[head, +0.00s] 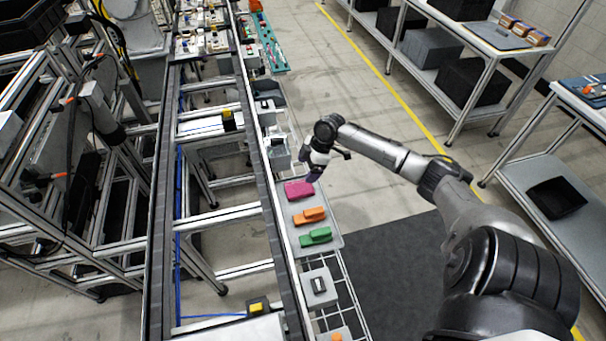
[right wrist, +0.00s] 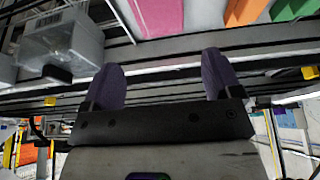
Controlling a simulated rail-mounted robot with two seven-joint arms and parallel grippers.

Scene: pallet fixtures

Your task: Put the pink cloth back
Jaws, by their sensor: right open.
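The pink cloth (head: 299,190) lies folded on the grey tray (head: 329,243) beside the rail, at the far end of a row. In the right wrist view the pink cloth (right wrist: 160,15) shows at the top edge, partly cut off. My right gripper (head: 313,175) is just past the cloth's far end in the head view. In the right wrist view its two dark fingers (right wrist: 162,75) are spread apart with nothing between them. I cannot tell whether it touches the cloth. My left gripper is not in view.
An orange cloth (head: 309,216) and a green cloth (head: 316,237) lie on the same tray, nearer. A grey block-like holder (head: 319,287) sits on the near side. The long rail (head: 268,215) runs along the left.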

